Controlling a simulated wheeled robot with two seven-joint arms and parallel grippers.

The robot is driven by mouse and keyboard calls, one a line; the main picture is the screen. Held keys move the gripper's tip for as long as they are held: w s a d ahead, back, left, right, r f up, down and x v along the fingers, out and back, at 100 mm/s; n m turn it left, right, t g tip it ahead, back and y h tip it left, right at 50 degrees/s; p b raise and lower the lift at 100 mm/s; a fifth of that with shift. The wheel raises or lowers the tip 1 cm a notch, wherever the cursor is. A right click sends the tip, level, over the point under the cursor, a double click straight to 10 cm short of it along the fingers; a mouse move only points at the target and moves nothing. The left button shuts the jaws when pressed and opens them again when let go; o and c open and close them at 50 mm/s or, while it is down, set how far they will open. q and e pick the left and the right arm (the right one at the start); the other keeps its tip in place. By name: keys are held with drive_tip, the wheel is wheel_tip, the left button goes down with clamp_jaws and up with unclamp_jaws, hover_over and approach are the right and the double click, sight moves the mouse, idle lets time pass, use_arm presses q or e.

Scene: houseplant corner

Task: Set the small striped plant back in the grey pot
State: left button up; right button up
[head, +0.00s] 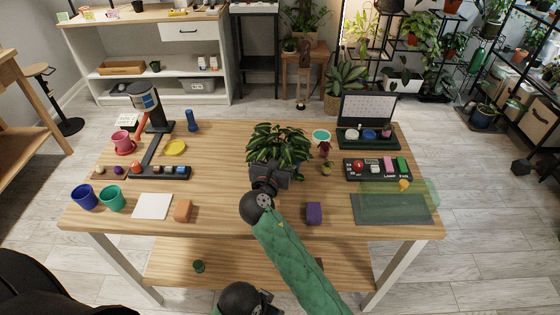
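The striped plant (280,143), with dark green, pale-veined leaves, stands near the middle of the wooden table (230,215). Below its leaves is a dark grey shape; I cannot tell how much of it is the grey pot and how much is my gripper. My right gripper (268,180) is at the plant's base, its green-sleeved arm coming in from the lower right. Its fingertips are hidden, so its grip does not show. My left gripper (268,302) is low at the bottom edge, partly cut off, in front of the table; its fingers are unclear.
Left on the table are blue (84,197) and green (112,198) cups, a white sheet (152,206) and an orange block (182,211). A purple block (314,213) lies right of my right arm. A dark mat (390,209) and an open laptop-like case (367,120) are at right.

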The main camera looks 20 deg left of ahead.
drive_tip(key=shift+w, duration=0.55)
drive_tip(key=c, duration=1.3)
